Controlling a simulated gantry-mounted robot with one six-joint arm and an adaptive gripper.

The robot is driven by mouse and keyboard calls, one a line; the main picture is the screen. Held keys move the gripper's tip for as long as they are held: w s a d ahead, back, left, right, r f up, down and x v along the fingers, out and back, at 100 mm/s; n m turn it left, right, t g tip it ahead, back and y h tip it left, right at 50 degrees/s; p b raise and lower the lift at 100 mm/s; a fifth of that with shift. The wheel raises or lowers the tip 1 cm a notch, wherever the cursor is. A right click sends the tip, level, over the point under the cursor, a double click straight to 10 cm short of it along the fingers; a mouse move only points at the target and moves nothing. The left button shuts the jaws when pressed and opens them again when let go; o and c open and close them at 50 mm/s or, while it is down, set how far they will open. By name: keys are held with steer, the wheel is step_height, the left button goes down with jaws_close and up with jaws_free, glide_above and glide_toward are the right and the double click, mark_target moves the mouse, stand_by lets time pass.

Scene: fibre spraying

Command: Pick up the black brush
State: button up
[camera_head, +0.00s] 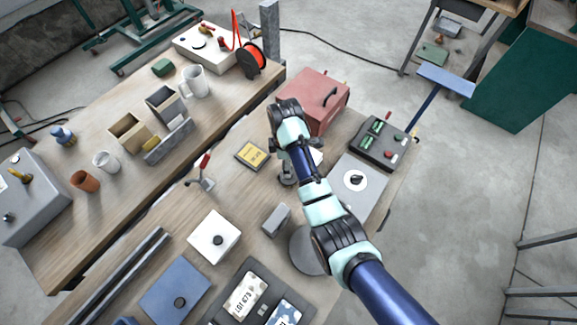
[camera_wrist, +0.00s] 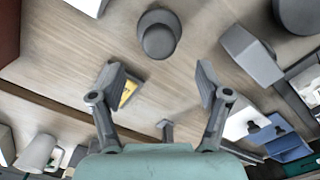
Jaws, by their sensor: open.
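I cannot clearly make out a black brush in either view. A dark grey, round-topped upright object (camera_wrist: 158,36) stands on the table, ahead of my gripper in the wrist view; I cannot tell whether it is part of a brush. My gripper (camera_wrist: 158,82) is open, with its two fingers wide apart and nothing between them. It hangs above the wooden table, apart from the things below. A yellow-faced plate (camera_wrist: 129,92) shows beside the left finger and lies on the table in the head view (camera_head: 252,155). In the head view my arm hides part of the table.
A red box (camera_head: 312,98) with a black handle and a dark control box (camera_head: 384,143) stand at the back right. A grey block (camera_head: 276,219), a white plate with a knob (camera_head: 214,236) and a red-handled lever (camera_head: 201,178) are near. A second bench holds a mug (camera_head: 195,82).

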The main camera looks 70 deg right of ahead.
steer(key=f, duration=0.7)
steer(key=shift+s+d+b, duration=0.15)
steer(key=shift+s+b, duration=0.2)
steer(key=shift+r, duration=0.1)
steer(key=c, duration=1.3)
